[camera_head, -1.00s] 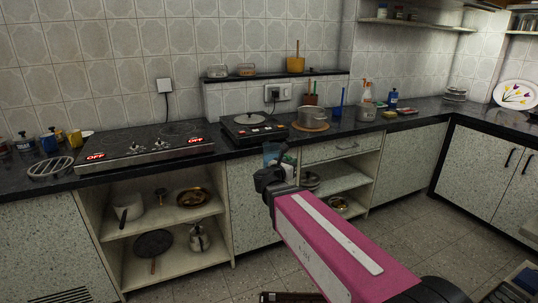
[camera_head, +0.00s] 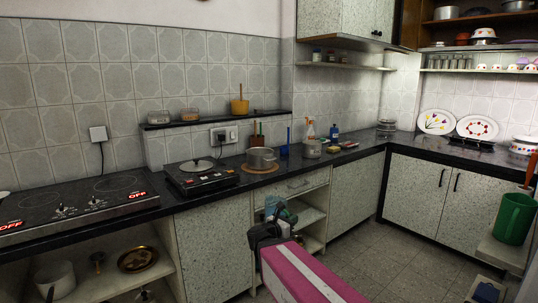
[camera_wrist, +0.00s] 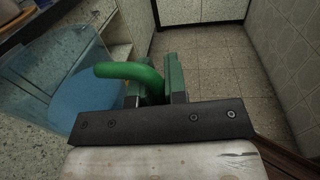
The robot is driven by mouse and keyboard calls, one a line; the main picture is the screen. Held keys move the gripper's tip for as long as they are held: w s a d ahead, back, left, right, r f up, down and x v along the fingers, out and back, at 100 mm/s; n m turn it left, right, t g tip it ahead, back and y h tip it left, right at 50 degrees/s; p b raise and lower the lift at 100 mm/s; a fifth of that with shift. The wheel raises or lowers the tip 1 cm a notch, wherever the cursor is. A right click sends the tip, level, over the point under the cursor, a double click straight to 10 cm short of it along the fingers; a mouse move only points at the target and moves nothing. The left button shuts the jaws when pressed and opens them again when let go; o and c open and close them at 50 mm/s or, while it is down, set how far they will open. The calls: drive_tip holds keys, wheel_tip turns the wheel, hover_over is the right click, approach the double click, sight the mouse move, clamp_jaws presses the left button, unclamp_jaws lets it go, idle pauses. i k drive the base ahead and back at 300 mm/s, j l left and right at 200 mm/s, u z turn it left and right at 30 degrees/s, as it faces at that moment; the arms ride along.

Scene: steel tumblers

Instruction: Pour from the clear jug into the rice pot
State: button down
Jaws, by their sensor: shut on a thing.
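The clear jug (camera_wrist: 75,85) is see-through with a bluish tint and has a green handle. In the wrist view my gripper (camera_wrist: 160,85) is shut on that handle, with the jug to the left of the fingers. In the head view the jug (camera_head: 272,204) is small and partly hidden by my gripper (camera_head: 279,220), held in front of the cabinet shelves, below the counter top. A steel pot (camera_head: 261,160), which looks like the rice pot, stands on a round wooden board on the counter, above and behind the jug. Its inside is hard to see.
Floor (camera_head: 385,255) is free at the right.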

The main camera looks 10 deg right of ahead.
sight(258, 158)
drive_tip(key=i+j+z, duration=0.25)
drive_tip(key=z, duration=0.15)
drive_tip(key=i+j+z, duration=0.25)
drive_tip(key=z, duration=0.15)
drive_tip(key=i+j+z, duration=0.2)
drive_tip(key=j+z, duration=0.2)
drive_tip(key=j, duration=0.15)
